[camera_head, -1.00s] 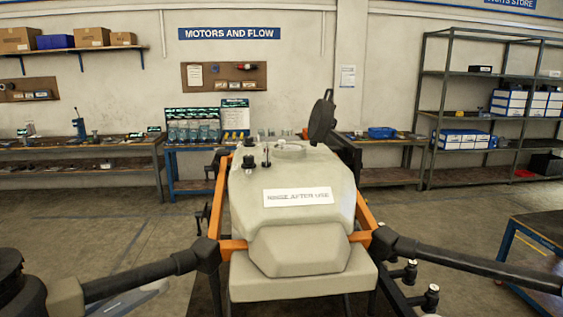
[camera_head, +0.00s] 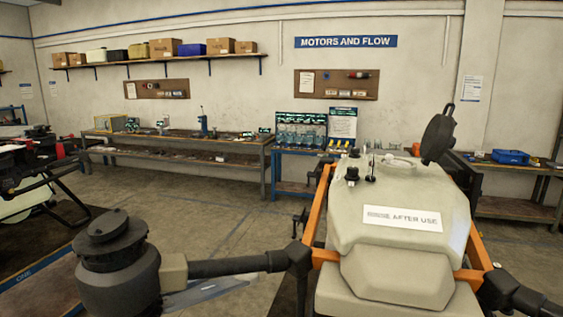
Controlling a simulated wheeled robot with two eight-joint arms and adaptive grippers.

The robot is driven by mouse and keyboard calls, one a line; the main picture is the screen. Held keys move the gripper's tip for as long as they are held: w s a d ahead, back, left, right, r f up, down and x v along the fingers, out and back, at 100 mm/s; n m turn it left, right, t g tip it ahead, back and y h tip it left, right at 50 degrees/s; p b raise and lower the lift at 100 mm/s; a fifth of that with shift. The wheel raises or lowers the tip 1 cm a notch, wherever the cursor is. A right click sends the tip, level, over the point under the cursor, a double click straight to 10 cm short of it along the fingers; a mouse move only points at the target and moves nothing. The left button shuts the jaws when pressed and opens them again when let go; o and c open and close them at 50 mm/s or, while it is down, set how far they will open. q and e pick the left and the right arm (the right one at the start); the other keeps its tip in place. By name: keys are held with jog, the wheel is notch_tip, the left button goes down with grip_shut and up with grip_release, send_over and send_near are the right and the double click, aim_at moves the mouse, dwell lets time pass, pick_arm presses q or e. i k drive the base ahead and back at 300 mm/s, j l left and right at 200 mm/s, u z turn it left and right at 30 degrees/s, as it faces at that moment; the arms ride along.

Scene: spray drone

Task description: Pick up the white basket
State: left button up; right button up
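I cannot make out a white basket in this view. Neither of my grippers is in view. The spray drone (camera_head: 390,235) fills the right foreground, with a pale tank, an orange frame and a label reading "RINSE AFTER USE". Its round black lid (camera_head: 438,137) stands open beside the tank's filler opening.
A dark drone arm with a motor (camera_head: 112,262) reaches across the lower left. A long workbench (camera_head: 175,142) and a blue bench with bottles (camera_head: 290,150) stand along the back wall. A blue bin (camera_head: 510,157) sits at right. Floor between is clear.

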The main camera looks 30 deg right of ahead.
aim_at(389, 161)
jog(key=i+j+u, duration=0.1)
jog(key=u, duration=0.3)
jog(key=i+j+u, duration=0.15)
jog(key=u, duration=0.25)
jog(key=i+j+u, duration=0.2)
jog(key=u, duration=0.15)
jog(key=i+j+u, duration=0.1)
jog(key=u, duration=0.3)
jog(key=i+l+z, duration=0.15)
jog(key=i+z, duration=0.65)
jog(key=i, duration=0.15)
jog(key=i+j+z, duration=0.1)
jog(key=i+z, duration=0.3)
jog(key=i+j+z, duration=0.3)
jog(key=i+z, duration=0.15)
jog(key=i+l+z, duration=0.2)
jog(key=i+z, duration=0.75)
jog(key=i+j+z, duration=0.1)
jog(key=i+z, duration=0.4)
jog(key=i+l+z, duration=0.1)
jog(key=i+z, duration=0.65)
jog(key=z, duration=0.15)
jog(key=i+j+z, duration=0.2)
jog(key=i+z, duration=0.25)
jog(key=i+j+z, duration=0.25)
jog(key=z, duration=0.2)
